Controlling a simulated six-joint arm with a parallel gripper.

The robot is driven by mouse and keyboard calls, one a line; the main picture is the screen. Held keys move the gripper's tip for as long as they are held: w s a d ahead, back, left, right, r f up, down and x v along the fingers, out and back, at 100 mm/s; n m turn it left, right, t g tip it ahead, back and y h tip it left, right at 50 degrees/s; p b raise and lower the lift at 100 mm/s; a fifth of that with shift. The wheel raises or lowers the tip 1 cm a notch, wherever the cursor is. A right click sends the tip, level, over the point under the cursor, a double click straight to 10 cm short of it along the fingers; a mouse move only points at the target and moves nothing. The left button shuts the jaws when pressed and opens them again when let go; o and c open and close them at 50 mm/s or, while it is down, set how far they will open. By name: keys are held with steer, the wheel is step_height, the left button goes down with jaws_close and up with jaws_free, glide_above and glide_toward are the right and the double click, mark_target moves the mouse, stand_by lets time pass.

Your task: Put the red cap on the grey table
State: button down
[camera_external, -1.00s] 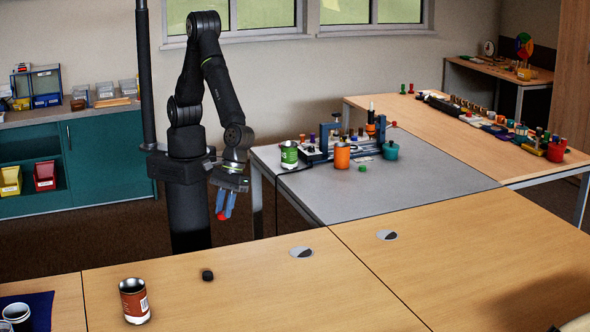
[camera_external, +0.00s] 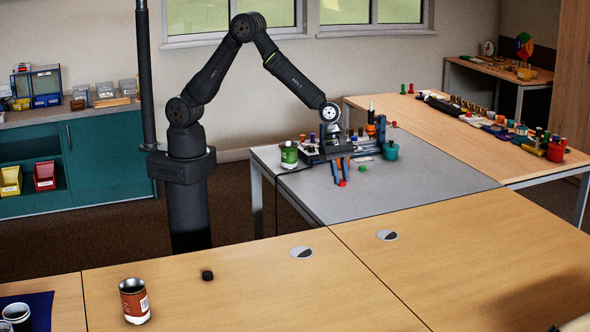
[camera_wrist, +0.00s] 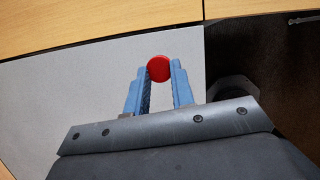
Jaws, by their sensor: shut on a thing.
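The red cap (camera_wrist: 159,69) is a small round disc held between the blue fingertips of my gripper (camera_wrist: 162,75) in the wrist view. In the external view my gripper (camera_external: 341,178) is over the grey table (camera_external: 400,190), with the red cap (camera_external: 342,184) at its fingertips. The grey table top (camera_wrist: 95,85) lies beneath the cap in the wrist view. I cannot tell whether the cap touches the table or hangs a little above it.
On the grey table, a green can (camera_external: 289,155) stands left of my gripper, a small green cap (camera_external: 362,168) lies just right, and a teal pot (camera_external: 390,150) stands further right. A device with pegs is behind. The table's front right part is clear.

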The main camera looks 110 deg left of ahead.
steer(key=w+a+n+y, duration=0.1)
steer(key=a+n, duration=0.3)
steer(key=a, duration=1.1)
steer(key=n+t+y, duration=0.1)
steer(key=n+y, duration=0.1)
steer(key=n, duration=0.2)
glide_above(373, 172)
steer(key=s, duration=0.2)
steer(key=f, duration=0.6)
steer(key=shift+w+d+f, duration=0.1)
steer(key=shift+w+f, duration=0.1)
steer(key=shift+w, duration=0.05)
steer(key=shift+a+f, duration=0.25)
steer(key=shift+f, duration=1.85)
steer(key=shift+f, duration=0.1)
steer(key=c, duration=1.7)
jaws_free()
steer(key=shift+f, duration=0.1)
steer(key=o, duration=0.5)
steer(key=shift+c, duration=0.2)
